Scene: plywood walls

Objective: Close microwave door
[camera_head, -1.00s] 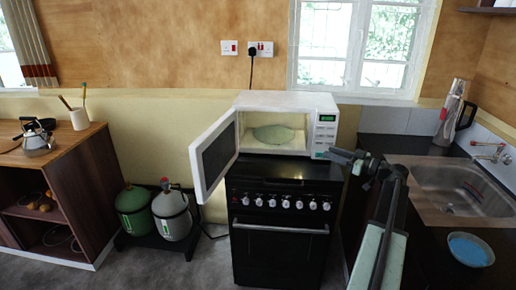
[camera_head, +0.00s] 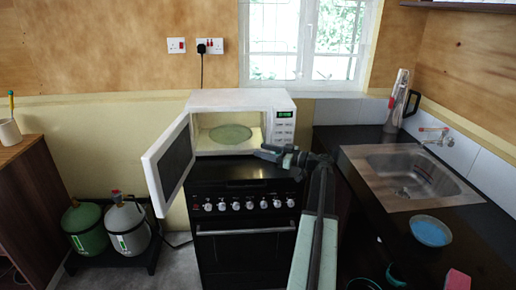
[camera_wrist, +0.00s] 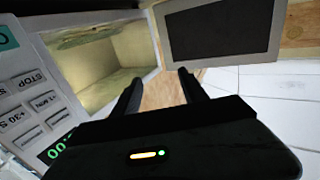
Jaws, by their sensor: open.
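A white microwave (camera_head: 240,100) stands on the black stove. Its door (camera_head: 168,162) is wide open, swung out to the left and toward me, with its dark panel facing right. The lit cavity shows a round plate (camera_head: 230,134). My gripper (camera_head: 262,152) is in front of the microwave's lower right part, apart from the door. In the wrist view my gripper (camera_wrist: 158,82) has its two dark fingers spread with nothing between them. The door (camera_wrist: 220,32) is beyond the fingers at upper right, and the microwave's keypad (camera_wrist: 35,105) is at left.
The black stove (camera_head: 245,225) with a row of knobs is below the microwave. A counter with a sink (camera_head: 405,175) and a blue bowl (camera_head: 431,231) is at right. Gas cylinders (camera_head: 125,228) stand on the floor at left. The space between door and stove front is clear.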

